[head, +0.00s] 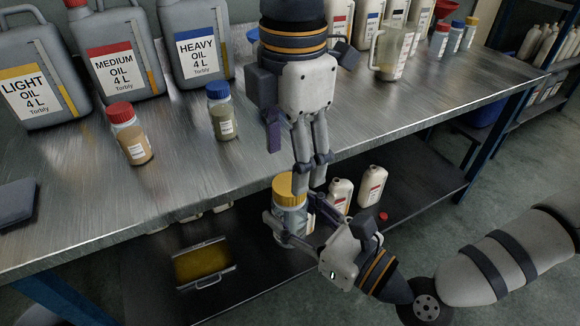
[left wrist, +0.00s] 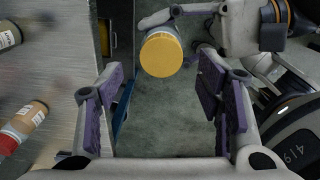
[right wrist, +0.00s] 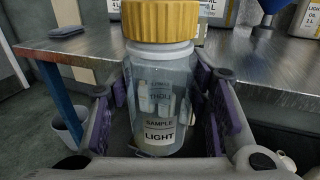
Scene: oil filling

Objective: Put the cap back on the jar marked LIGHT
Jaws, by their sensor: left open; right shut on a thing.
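The jar marked LIGHT (right wrist: 158,110) is clear, with a SAMPLE label, and looks upright in the right wrist view. Its yellow cap (right wrist: 160,20) sits on top of the jar; I cannot tell whether it is tight. My right gripper (right wrist: 160,95) is shut on the jar's body. In the head view the jar (head: 290,220) is held in front of the table edge. My left gripper (head: 310,183) points down close by the cap. In the left wrist view it is open and empty, with the cap (left wrist: 161,54) beyond its fingertips, toward the picture's top.
On the metal table (head: 200,172) stand a red-capped jar (head: 129,135), a blue-capped jar (head: 221,112) and large oil cans (head: 120,50). Below are a yellow-filled tray (head: 203,263) and pale bottles (head: 371,187).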

